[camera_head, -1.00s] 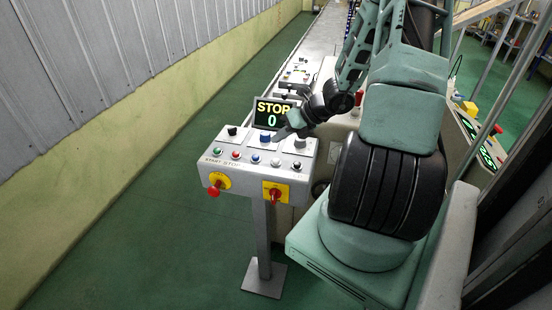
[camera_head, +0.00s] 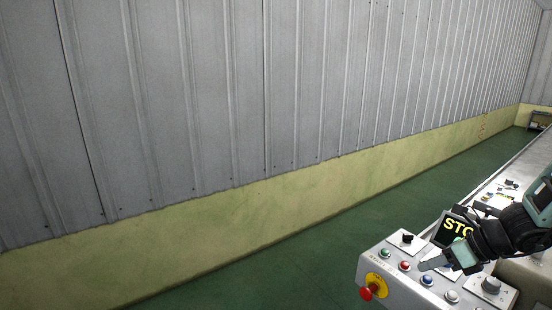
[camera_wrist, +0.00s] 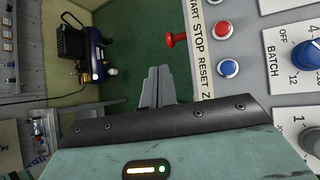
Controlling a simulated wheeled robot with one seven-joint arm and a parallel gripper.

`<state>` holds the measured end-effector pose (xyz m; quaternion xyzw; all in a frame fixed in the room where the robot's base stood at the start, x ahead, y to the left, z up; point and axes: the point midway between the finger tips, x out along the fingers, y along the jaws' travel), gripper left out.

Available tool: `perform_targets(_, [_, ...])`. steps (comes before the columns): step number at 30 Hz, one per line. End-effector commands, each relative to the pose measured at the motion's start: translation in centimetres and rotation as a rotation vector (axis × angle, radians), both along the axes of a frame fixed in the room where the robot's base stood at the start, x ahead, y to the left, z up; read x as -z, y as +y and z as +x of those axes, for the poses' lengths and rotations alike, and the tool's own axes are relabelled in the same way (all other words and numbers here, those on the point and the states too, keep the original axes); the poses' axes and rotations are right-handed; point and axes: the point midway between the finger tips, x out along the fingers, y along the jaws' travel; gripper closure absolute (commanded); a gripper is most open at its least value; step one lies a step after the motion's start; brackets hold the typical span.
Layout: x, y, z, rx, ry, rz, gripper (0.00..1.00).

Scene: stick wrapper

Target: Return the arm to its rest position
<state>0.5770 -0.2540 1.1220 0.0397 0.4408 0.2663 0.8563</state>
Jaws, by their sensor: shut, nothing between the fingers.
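My gripper (camera_head: 430,266) is at the lower right of the head view, over the control panel (camera_head: 369,262). Its narrow grey fingers are together with nothing between them, as the wrist view (camera_wrist: 158,72) also shows. In the head view they overlap the panel near the blue button (camera_head: 427,280); I cannot tell whether they touch it. In the wrist view, the fingers lie left of the panel's edge and its STOP and RESET labels. Most of my arm is cut off by the right edge of the head view.
The panel carries a red button (camera_wrist: 223,29), a blue batch knob (camera_wrist: 306,54) and a red emergency stop (camera_head: 366,292). A display (camera_head: 456,228) stands behind. A corrugated wall (camera_head: 220,90) fills the left; green floor (camera_head: 300,250) is clear before it.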

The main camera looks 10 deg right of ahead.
Motion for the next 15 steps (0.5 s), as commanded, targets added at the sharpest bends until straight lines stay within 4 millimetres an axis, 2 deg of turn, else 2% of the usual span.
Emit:
perform_targets(1, [0.1, 2.9, 0.4, -0.156, -0.032, -0.055, 1.00])
perform_targets(6, [-0.7, 11.7, -0.5, -0.702, -0.167, -0.228, 1.00])
perform_targets(11, [-1.1, 18.7, -3.2, -1.214, -0.319, -0.365, 1.00])
perform_targets(15, [-1.3, 23.5, -6.5, -1.660, -0.470, -0.468, 1.00])
